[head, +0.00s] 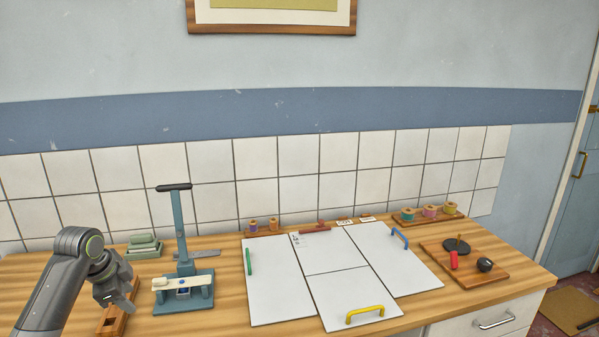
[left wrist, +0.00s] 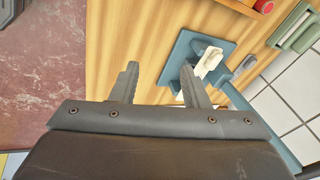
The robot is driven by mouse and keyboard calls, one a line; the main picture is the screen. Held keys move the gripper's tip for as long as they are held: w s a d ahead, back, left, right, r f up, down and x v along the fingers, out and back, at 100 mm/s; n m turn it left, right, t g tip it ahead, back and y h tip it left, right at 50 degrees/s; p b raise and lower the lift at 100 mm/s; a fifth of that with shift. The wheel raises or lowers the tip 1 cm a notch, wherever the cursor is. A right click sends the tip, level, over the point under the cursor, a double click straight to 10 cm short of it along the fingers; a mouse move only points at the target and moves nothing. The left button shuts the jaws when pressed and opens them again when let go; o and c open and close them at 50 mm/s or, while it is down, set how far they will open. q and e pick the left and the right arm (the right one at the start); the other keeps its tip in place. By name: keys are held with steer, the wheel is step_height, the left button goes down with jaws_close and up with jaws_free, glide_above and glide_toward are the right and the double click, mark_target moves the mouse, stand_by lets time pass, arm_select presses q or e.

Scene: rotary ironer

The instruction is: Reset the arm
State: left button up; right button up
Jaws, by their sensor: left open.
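My left arm comes in from the left in the head view, with its left gripper (head: 118,296) above the front left of the wooden table (head: 222,268). In the left wrist view the two fingers of the left gripper (left wrist: 158,84) stand apart with nothing between them. The wooden table top also shows beneath them in that view (left wrist: 140,38). In the head view a narrow wooden tray (head: 112,322) lies just under the gripper and is partly hidden by it. My right gripper is in neither view.
A blue lever press (head: 181,235) stands just right of the left gripper; its base also shows in the wrist view (left wrist: 180,62). Green blocks (head: 143,243) sit behind. White panels with coloured handles (head: 277,282) cover the table's middle.

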arm_select(q)
steer(key=s+d+f+n, duration=0.3)
steer(key=s+f, duration=0.6)
steer(key=s+d+f+n, duration=0.2)
steer(key=s+d+f, duration=0.1)
steer(key=s+f, duration=0.65)
steer(key=s+d+r+n+y, duration=0.15)
steer(key=s+n, duration=0.25)
steer(key=s, duration=0.7)
steer(key=s+d+n+y, duration=0.15)
steer(key=s+n, duration=0.25)
steer(key=s, duration=0.6)
step_height(320, 180, down, 26)
steer(key=a+g+h, duration=0.1)
steer(key=a+g, duration=0.1)
steer(key=s+d+f+g, duration=0.1)
steer(key=s+f, duration=1.4)
steer(key=shift+s+d+f+b, duration=0.25)
steer(key=shift+d+b, duration=0.15)
steer(key=shift+b, duration=0.05)
